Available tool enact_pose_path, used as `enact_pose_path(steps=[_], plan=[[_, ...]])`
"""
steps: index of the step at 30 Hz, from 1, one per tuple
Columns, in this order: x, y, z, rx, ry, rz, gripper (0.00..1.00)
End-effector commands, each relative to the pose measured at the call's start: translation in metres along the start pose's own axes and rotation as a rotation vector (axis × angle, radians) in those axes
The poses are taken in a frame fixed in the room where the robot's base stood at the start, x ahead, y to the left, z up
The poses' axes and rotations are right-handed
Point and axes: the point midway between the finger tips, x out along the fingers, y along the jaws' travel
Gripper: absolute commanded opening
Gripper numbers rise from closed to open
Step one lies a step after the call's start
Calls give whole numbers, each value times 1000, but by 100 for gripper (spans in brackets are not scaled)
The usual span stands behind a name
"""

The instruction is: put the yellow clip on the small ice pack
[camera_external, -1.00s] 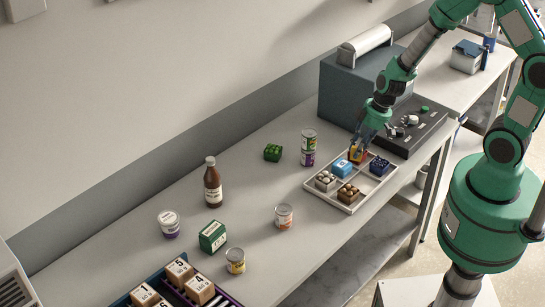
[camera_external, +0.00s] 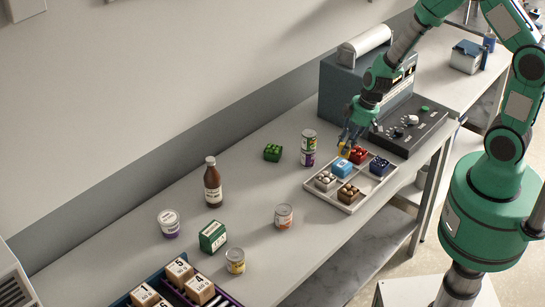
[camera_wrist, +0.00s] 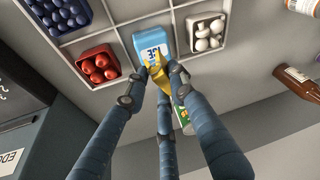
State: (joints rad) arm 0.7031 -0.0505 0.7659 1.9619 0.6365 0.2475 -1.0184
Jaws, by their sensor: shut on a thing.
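The yellow clip (camera_external: 344,150) is in my gripper (camera_external: 347,142), just above and behind the small ice pack in the outside view. The small ice pack (camera_external: 342,169) is a light blue block in a compartment of the tray (camera_external: 334,203). In the wrist view my gripper (camera_wrist: 158,78) has its fingers closed around the yellow clip (camera_wrist: 160,76). The clip overlaps the near edge of the blue ice pack (camera_wrist: 151,37), which has white lettering. I cannot tell whether clip and pack touch.
Tray compartments around the pack hold a red punnet (camera_external: 357,155), a blueberry punnet (camera_external: 379,166), a white mushroom punnet (camera_external: 325,181) and a brown punnet (camera_external: 348,193). Two stacked cans (camera_external: 308,148) stand to the left. A dark machine (camera_external: 365,85) stands behind.

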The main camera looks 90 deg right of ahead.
Motion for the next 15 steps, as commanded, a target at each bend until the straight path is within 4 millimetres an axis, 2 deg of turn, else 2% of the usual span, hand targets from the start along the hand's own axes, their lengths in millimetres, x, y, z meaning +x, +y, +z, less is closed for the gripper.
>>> enact_pose_path(steps=[9, 15], plan=[[32, 2, 7, 0, -1, 0, 8], [35, 2, 8, 0, 0, 0, 8]])
